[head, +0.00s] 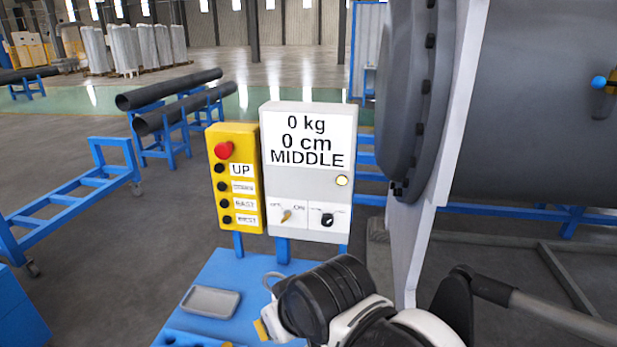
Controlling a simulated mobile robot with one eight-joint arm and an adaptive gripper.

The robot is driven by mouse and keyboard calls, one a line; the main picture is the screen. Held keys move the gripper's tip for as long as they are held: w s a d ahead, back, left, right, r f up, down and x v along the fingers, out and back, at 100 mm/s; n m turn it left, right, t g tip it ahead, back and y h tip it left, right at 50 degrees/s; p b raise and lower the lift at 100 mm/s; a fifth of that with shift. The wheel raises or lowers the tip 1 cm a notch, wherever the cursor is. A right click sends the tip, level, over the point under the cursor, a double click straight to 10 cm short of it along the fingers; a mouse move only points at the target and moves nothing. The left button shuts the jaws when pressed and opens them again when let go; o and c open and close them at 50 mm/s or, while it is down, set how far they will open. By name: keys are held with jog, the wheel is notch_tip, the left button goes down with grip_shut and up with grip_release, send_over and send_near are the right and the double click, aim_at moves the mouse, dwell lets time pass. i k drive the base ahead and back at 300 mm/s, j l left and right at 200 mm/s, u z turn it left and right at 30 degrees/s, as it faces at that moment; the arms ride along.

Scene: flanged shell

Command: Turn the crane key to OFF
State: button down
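The crane key (286,216) is a small brass-coloured key on the lower left of a light grey control box (309,180). Small labels above it seem to read OFF at left and ON at right. The key looks tilted toward the upper right, but it is too small to be sure of its setting. My gripper (266,304) is at the bottom centre, below and in front of the box and apart from the key. My dark wrist hides much of it. A grey curved part and a yellowish tip show at its left; I cannot tell how far the fingers are apart.
A grey tray (210,301) lies on the blue table (222,268). A large flanged shell (530,110) fills the right.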

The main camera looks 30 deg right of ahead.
aim_at(287, 213)
jog(key=j+z, duration=0.2)
jog(key=z, duration=0.15)
jog(key=i+j+z, duration=0.1)
jog(key=z, duration=0.3)
jog(key=j, duration=0.1)
